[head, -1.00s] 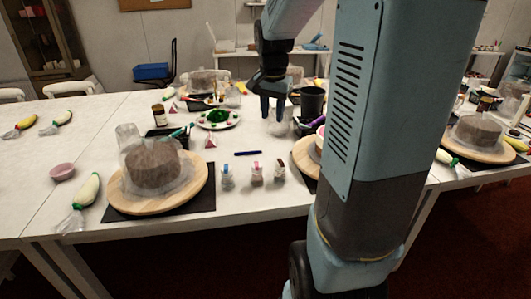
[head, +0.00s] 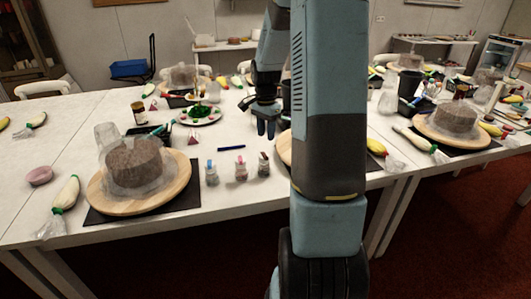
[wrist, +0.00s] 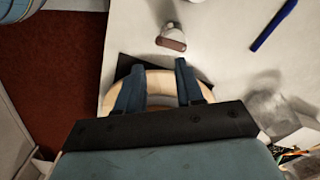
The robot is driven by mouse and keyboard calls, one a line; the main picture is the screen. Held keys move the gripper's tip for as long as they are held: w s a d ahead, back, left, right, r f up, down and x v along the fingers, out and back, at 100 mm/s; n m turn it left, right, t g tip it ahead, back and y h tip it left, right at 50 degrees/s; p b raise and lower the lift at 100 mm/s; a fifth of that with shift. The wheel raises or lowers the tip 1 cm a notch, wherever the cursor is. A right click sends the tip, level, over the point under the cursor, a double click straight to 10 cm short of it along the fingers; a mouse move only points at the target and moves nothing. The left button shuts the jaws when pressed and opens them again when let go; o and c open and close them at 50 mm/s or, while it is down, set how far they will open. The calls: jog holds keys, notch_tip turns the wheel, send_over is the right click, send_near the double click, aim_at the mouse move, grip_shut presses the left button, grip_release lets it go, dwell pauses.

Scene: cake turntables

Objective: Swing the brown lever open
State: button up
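Three small clear jars with coloured levers on top stand in a row near the table's front edge in the head view. The right one, with the brown lever (head: 263,156), is nearest my gripper. One jar with a flat reddish-brown lever (wrist: 171,43) shows in the wrist view, beyond my fingertips; it looks like the same one. My gripper (head: 266,131) hangs above the table, behind and above this jar. In the wrist view my gripper (wrist: 160,68) has its fingers apart with nothing held between them, over a round wooden board (wrist: 160,82).
The blue-lever jar (head: 212,173) and pink-lever jar (head: 240,169) stand just left. A blue pen (head: 231,148) lies behind them. A brown cake (head: 133,160) sits on a wooden turntable (head: 172,190) to the left. My arm hides part of another turntable.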

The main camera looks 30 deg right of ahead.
aim_at(266, 156)
notch_tip(266, 156, down, 9)
jog(key=shift+r, duration=0.1)
dwell(0.3)
jog(key=shift+c, duration=0.4)
